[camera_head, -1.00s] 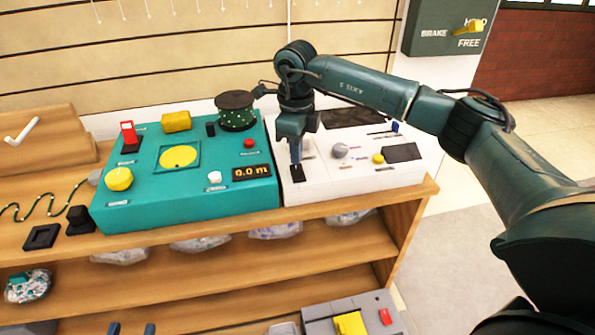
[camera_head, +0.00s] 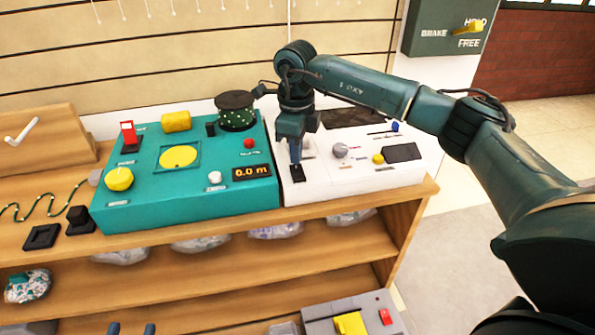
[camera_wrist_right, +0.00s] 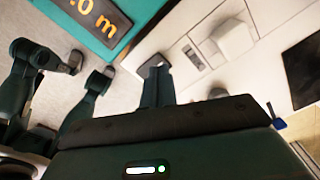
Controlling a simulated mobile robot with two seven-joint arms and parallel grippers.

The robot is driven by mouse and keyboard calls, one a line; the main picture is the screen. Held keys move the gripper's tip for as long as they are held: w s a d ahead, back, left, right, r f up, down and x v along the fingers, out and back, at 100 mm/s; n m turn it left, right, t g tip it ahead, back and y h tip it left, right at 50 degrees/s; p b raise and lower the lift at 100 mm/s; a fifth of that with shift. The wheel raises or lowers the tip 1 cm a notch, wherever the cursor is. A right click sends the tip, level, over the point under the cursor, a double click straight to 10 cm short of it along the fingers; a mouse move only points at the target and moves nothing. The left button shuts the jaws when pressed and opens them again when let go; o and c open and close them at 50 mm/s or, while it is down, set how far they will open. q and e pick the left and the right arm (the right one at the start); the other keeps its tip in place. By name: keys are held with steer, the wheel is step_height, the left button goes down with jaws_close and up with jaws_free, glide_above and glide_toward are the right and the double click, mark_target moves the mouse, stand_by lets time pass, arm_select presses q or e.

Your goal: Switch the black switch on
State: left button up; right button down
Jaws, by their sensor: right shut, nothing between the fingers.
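The black switch (camera_head: 298,174) is a small dark rectangle near the front left of the white panel (camera_head: 350,186). My right gripper (camera_head: 295,160) is shut and empty, pointing down with its fingertips right at the switch. The fingers hide part of it; I cannot tell whether they touch it or which way it is set. In the right wrist view the shut fingers (camera_wrist_right: 157,82) reach to the dark switch (camera_wrist_right: 152,63), which is mostly covered. My left gripper (camera_head: 131,329) shows only its two separated fingertips at the bottom edge, apart from everything.
A teal panel (camera_head: 200,195) with knobs and a "0.0 m" display (camera_head: 252,172) adjoins the white panel on the left. A grey knob (camera_head: 340,150) and yellow button (camera_head: 378,159) sit right of my gripper. Both panels stand on a wooden shelf (camera_head: 320,208).

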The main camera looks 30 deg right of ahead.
mark_target(296, 168)
steer(key=shift+f+b, duration=0.45)
steer(key=shift+f, duration=0.5)
stand_by(0.6)
steer(key=shift+r, duration=0.1)
steer(key=shift+r+p, duration=2.9)
steer(key=shift+r, duration=0.6)
